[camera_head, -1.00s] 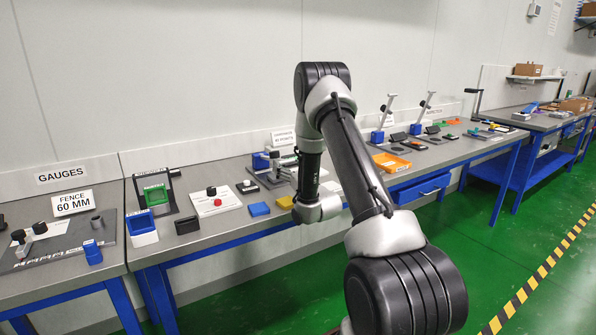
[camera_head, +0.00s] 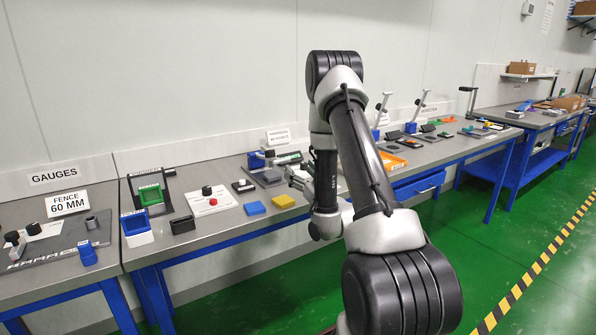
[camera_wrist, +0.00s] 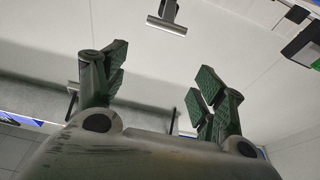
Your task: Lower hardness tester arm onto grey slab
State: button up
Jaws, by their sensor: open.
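A blue-and-grey bench device (camera_head: 258,160) stands behind my gripper, under a small sign whose words are too small to read surely; it may be the hardness tester. A dark grey slab-like plate (camera_head: 267,177) lies at its foot; I cannot tell if it is the task's slab. My gripper (camera_head: 296,176) is partly hidden by my arm, to the right of this device. In the wrist view my gripper (camera_wrist: 158,88) is open and empty, its green-padded fingers wide apart. A metal T-shaped piece (camera_wrist: 167,23) shows beyond the fingers, apart from them; its identity is unclear.
Two blue-based stands with raised tilted levers (camera_head: 382,112) stand farther right, beside an orange tray (camera_head: 391,162).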

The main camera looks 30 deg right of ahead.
jog(key=r, duration=0.5)
jog(key=r+n+t+y, duration=0.1)
jog(key=r, duration=0.3)
jog(key=w+a+r+n, duration=0.1)
jog(key=r, duration=0.4)
jog(key=shift+w+r+y, duration=0.1)
jog(key=shift+r+y, duration=0.2)
jog(key=c, duration=1)
jog(key=r, duration=0.1)
jog(key=r+g, duration=0.1)
jog(key=r, duration=0.1)
jog(key=w+r+g, duration=0.1)
jog(key=shift+w+a+r, duration=0.1)
jog(key=shift+a+r, duration=0.15)
jog(key=shift+a, duration=0.15)
grip_shut()
notch_tip(320, 180, down, 8)
jog(key=d+m+g+h, duration=0.2)
jog(key=g, duration=0.3)
jog(key=w+f, duration=0.7)
jog(key=w, duration=0.2)
jog(key=shift+a+f, duration=0.15)
jog(key=shift+a, duration=0.15)
jog(key=f, duration=0.2)
jog(key=s+f, duration=0.1)
jog(key=f, duration=0.3)
jog(key=shift+s+f, duration=0.3)
jog(key=shift+f, duration=0.1)
